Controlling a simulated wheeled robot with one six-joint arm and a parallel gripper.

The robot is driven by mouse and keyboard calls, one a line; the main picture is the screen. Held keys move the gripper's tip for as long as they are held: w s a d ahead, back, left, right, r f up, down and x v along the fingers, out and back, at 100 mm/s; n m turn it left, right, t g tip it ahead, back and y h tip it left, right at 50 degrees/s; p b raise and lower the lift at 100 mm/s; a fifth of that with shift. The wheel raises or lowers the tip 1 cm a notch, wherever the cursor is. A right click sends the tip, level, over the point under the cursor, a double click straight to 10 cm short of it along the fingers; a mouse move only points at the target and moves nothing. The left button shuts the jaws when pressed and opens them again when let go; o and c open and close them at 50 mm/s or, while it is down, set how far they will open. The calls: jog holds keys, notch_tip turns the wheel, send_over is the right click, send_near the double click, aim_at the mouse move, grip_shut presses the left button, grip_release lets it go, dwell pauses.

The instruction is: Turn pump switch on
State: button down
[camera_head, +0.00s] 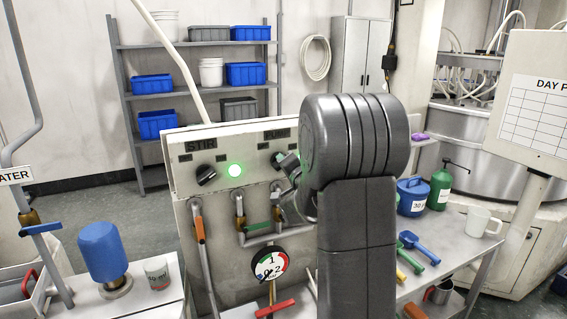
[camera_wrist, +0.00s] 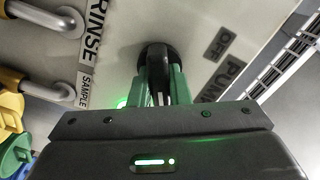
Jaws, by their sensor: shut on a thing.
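The pump switch is a round black knob (camera_wrist: 157,58) on the pale panel, seen in the wrist view. Its grip bar lies between the two green fingers of my gripper (camera_wrist: 160,88), which are shut on it. An OFF label (camera_wrist: 217,43) and a PUMP label (camera_wrist: 228,80) are right of the knob. In the head view my gripper (camera_head: 286,162) is at the panel below the PUMP label (camera_head: 277,134), and my arm hides part of the area. The knob's exact setting cannot be told.
The STIR knob (camera_head: 206,175) and a lit green lamp (camera_head: 235,170) are left on the same panel (camera_head: 185,150). Pipes with an orange-handled valve (camera_head: 200,229), a green lever (camera_head: 258,227) and a gauge (camera_head: 270,264) are below. A blue tub (camera_head: 413,196) and jug (camera_head: 480,222) stand right.

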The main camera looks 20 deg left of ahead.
dwell(0.3)
jog(key=c, duration=1.4)
grip_release()
jog(key=shift+o, duration=0.2)
jog(key=b+v, duration=0.3)
jog(key=v, duration=1)
jog(key=shift+s+d, duration=0.25)
jog(key=shift+d, duration=0.1)
jog(key=p+x, duration=0.3)
jog(key=x, duration=1.1)
jog(key=shift+s, duration=0.1)
